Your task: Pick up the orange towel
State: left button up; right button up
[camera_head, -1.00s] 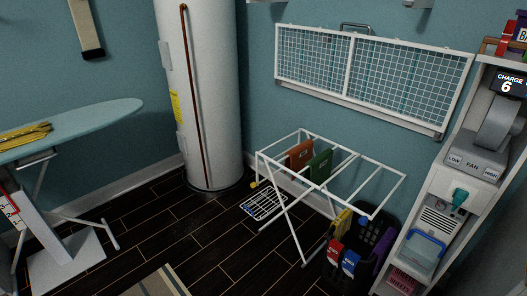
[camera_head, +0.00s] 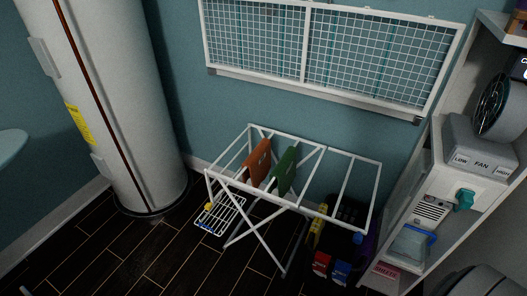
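The orange towel (camera_head: 257,162) hangs over a rail of the white drying rack (camera_head: 330,216), left of the green towel (camera_head: 285,171). It hangs roughly upright and apart from the green one. Neither of my grippers shows in the head view, so their state cannot be seen.
A white water heater (camera_head: 108,110) stands at the left. A grid panel (camera_head: 330,58) is on the wall above the rack. A dark basket (camera_head: 349,213) sits under the rack's right side, beside the shelf with the fan (camera_head: 468,150).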

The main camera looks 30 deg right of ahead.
aim_at(259, 163)
jog(key=z, duration=0.6)
jog(key=i, duration=0.8)
jog(key=z, duration=0.75)
